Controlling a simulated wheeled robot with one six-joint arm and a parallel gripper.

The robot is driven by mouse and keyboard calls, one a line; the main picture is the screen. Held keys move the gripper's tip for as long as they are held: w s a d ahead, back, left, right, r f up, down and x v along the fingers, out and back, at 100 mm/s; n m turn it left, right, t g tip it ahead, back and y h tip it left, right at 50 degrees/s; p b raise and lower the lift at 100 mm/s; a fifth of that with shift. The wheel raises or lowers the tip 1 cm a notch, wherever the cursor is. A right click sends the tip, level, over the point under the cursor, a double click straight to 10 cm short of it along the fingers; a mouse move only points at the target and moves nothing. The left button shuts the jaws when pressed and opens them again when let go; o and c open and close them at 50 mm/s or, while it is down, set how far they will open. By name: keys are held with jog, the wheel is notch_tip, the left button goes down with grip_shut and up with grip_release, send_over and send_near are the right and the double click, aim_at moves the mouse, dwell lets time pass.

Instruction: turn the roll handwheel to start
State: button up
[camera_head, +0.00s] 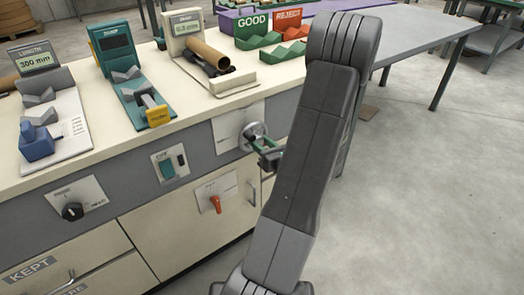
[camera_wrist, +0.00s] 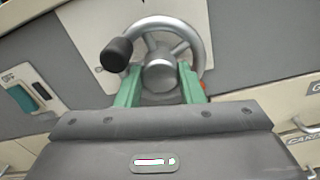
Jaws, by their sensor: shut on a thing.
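The roll handwheel (camera_head: 253,132) is a silver wheel on a pale plate on the front of the bench. In the wrist view its rim and spokes (camera_wrist: 178,46) show close up, with a round hub and a black knob (camera_wrist: 116,54) at the upper left. My gripper (camera_wrist: 159,73) has its green fingers on either side of the hub and is shut on the wheel. In the head view the green fingers (camera_head: 266,156) reach the wheel from the lower right. My dark arm stands in front of part of the bench. The wheel's lower rim is hidden in the wrist view.
A teal switch (camera_head: 170,166) sits left of the wheel, a red lever (camera_head: 215,204) below it and a black knob (camera_head: 72,211) further left. A cardboard tube (camera_head: 207,54) rests on the bench top. Open floor (camera_head: 430,190) lies to the right.

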jog(key=shift+f+n+b, duration=0.15)
jog(key=shift+n+b, duration=8.2)
jog(key=shift+n, duration=5.35)
jog(key=o, duration=1)
jog(key=p+v, duration=0.2)
jog(key=v, duration=1.1)
jog(key=shift+s+d, duration=0.25)
jog(key=shift+s, duration=0.1)
